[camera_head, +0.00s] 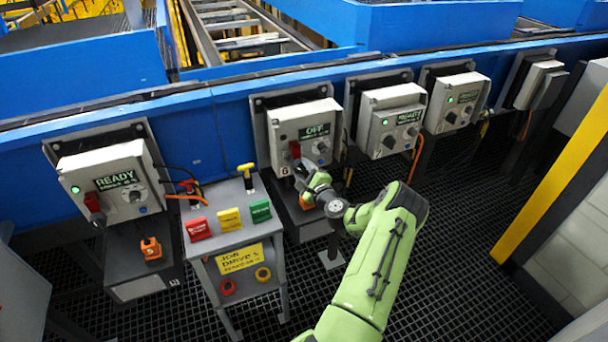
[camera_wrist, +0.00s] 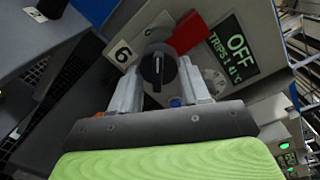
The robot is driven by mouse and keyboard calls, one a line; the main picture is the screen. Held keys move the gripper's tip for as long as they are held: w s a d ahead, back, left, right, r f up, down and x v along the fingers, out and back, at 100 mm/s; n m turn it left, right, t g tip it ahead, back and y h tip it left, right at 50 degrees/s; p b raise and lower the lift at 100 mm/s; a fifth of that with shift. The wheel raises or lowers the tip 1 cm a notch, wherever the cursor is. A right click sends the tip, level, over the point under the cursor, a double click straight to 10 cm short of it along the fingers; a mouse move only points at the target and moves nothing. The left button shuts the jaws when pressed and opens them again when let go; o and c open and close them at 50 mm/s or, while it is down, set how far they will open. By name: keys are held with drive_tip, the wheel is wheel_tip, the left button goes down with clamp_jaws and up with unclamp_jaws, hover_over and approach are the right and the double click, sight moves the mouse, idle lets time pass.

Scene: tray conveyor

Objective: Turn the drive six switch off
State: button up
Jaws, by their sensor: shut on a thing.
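The drive six box (camera_head: 305,125) is grey, with a "6" label beside its switch and a display (camera_head: 314,131) reading OFF. The display shows larger in the wrist view (camera_wrist: 232,45). The switch has a red handle (camera_head: 294,150), seen also in the wrist view (camera_wrist: 190,33). A dark round knob (camera_wrist: 157,68) with a pale line sits at the handle's lower end, between my fingers. My gripper (camera_wrist: 160,82) is shut on this switch knob. The fingers hide part of a grey dial behind them.
Similar boxes reading READY with green lights stand at left (camera_head: 112,180) and right (camera_head: 391,117). A grey cart (camera_head: 225,235) with red, yellow and green blocks stands left of my arm. A blue conveyor frame (camera_head: 215,110) runs behind. A yellow post (camera_head: 555,180) stands at right.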

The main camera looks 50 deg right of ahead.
drive_tip(key=n+b, duration=0.3)
drive_tip(key=n, duration=0.1)
drive_tip(key=shift+f, duration=0.1)
drive_tip(key=n+b, duration=0.3)
drive_tip(key=n, duration=0.1)
drive_tip(key=shift+a+g+h, duration=0.1)
drive_tip(key=shift+g+h, duration=0.2)
drive_tip(key=shift+b, duration=0.3)
drive_tip(key=o, duration=1.1)
drive_tip(key=shift+r, duration=0.2)
drive_tip(key=shift+c, duration=0.2)
drive_tip(key=b+v, duration=0.1)
drive_tip(key=v, duration=1.4)
drive_tip(key=shift+s+a, duration=0.2)
drive_tip(key=shift+s, duration=0.05)
drive_tip(key=shift+r, duration=0.1)
